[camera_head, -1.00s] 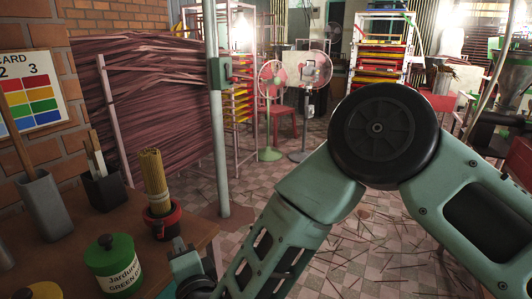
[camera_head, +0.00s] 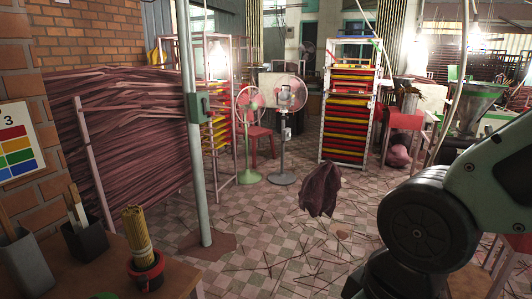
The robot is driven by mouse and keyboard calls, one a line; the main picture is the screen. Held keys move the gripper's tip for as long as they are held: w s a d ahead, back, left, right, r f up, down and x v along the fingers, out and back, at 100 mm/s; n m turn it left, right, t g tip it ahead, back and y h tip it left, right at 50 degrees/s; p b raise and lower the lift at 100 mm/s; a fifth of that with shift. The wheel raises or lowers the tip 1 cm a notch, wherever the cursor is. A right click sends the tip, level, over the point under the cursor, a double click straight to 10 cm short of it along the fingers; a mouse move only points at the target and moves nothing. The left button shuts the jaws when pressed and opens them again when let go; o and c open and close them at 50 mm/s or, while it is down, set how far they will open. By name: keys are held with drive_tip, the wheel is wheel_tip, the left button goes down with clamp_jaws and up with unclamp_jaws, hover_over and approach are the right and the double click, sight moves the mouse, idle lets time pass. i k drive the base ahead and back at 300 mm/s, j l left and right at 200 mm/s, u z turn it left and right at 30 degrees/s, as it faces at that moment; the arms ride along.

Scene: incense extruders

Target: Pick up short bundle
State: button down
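A short bundle of tan sticks (camera_head: 138,229) stands upright in a red and black cup (camera_head: 147,271) on the wooden table at lower left. A dark maroon bundle-like shape (camera_head: 320,190) shows over the floor near the middle; I cannot tell what it rests on or whether it is a bundle. A large pile of long maroon sticks (camera_head: 125,140) fills a rack along the left wall. My arm is at lower right, and my gripper is outside the view, so its state and any contents are hidden.
The wooden table (camera_head: 112,280) also carries a dark holder (camera_head: 86,243) and a grey holder (camera_head: 26,265). A pale green pole (camera_head: 198,130) stands beyond it. Two fans (camera_head: 283,150) and a rack of red and yellow trays (camera_head: 350,115) stand behind. Thin sticks litter the tiled floor (camera_head: 270,225).

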sight(133, 218)
drive_tip(key=u, duration=1.25)
